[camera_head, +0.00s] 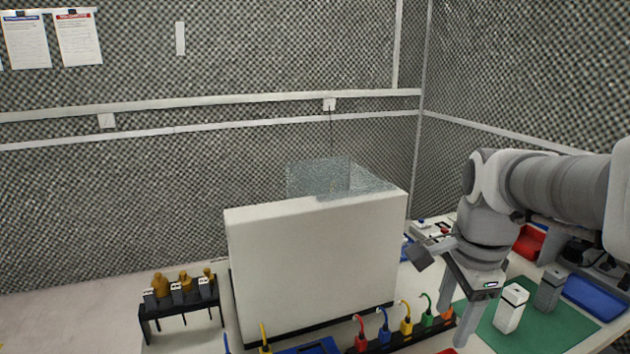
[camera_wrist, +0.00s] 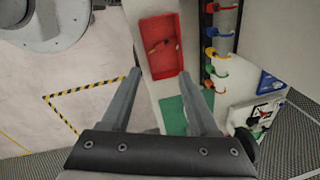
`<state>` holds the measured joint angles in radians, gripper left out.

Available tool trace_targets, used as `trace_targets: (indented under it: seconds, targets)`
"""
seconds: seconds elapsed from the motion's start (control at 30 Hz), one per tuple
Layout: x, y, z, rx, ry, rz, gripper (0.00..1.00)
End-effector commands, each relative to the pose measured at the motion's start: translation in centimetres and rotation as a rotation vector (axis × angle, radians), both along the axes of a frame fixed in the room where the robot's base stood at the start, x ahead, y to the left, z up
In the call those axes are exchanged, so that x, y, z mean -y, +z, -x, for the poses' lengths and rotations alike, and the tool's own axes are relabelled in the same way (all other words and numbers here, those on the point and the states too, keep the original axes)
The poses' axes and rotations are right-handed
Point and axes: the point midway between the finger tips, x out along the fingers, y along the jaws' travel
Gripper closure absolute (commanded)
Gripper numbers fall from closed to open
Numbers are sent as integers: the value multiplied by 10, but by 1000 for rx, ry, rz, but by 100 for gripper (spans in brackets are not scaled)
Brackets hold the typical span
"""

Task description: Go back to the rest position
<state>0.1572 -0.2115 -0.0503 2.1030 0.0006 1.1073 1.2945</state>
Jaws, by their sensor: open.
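My gripper (camera_head: 456,322) hangs from my arm at the right of the head view, its fingers pointing down and apart with nothing between them. It is beside the left edge of a green mat (camera_head: 490,330). In the wrist view, my gripper (camera_wrist: 160,74) shows two grey fingers spread wide. A red tray (camera_wrist: 162,45) lies beyond the fingertips, and a patch of green mat (camera_wrist: 172,115) shows between the fingers.
A large white block (camera_head: 310,265) stands left of my gripper, with a clear panel structure (camera_head: 318,178) behind its top. Coloured hooked cables (camera_head: 406,318) line its front. A white bottle-like box (camera_head: 510,308) and a grey one (camera_head: 549,290) stand on the mat, near a blue tray (camera_head: 597,297).

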Motion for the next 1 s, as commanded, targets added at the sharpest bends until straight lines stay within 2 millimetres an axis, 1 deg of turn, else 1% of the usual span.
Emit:
trace_targets:
  seconds: [0.03,0.23,0.4,0.5,0.6,0.7,0.8,1.0]
  targets:
    - [-8,8,8,28,105,19,39]
    - [-31,21,36,122,551,121,39]
    - [-48,27,60,192,919,237,39]
    - [-56,29,72,226,1113,313,39]
    - [-62,28,81,249,1267,377,39]
    - [-65,28,87,262,1369,424,39]
    - [-67,27,89,268,1423,450,39]
    - [-67,26,90,268,1440,457,39]
